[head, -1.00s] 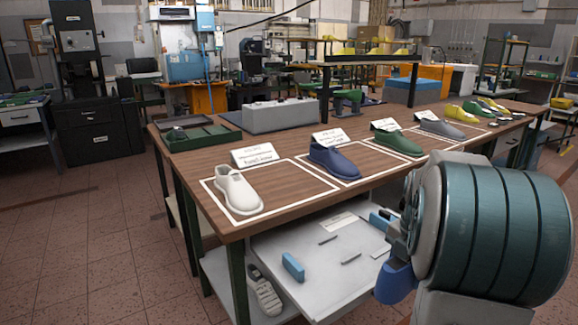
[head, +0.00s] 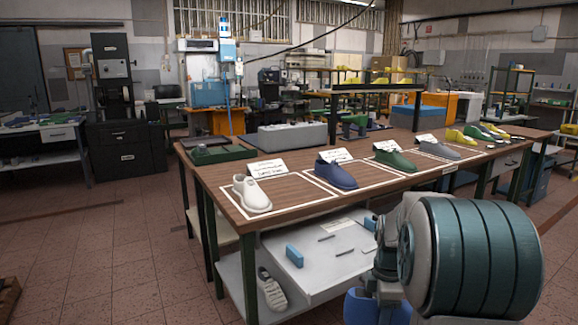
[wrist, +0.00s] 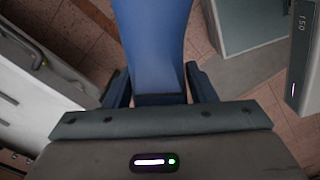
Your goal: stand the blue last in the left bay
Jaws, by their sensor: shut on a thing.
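My gripper (head: 378,285) is shut on a blue last (head: 362,307), low in front of the table at the bottom of the head view. In the wrist view the held blue last (wrist: 152,45) extends up between the two dark fingers. Its far end runs out of that view. White-outlined bays line the table's front edge. The left bay (head: 285,194) has a white last (head: 251,194) standing in its left part, with bare wood to the right. The bay beside it has another, darker blue last (head: 336,174). A green last (head: 395,160) stands farther right.
Label cards stand behind the bays. A green tray (head: 215,152) and a grey box (head: 290,137) are at the back of the wooden table (head: 225,190). Open floor lies left of the table.

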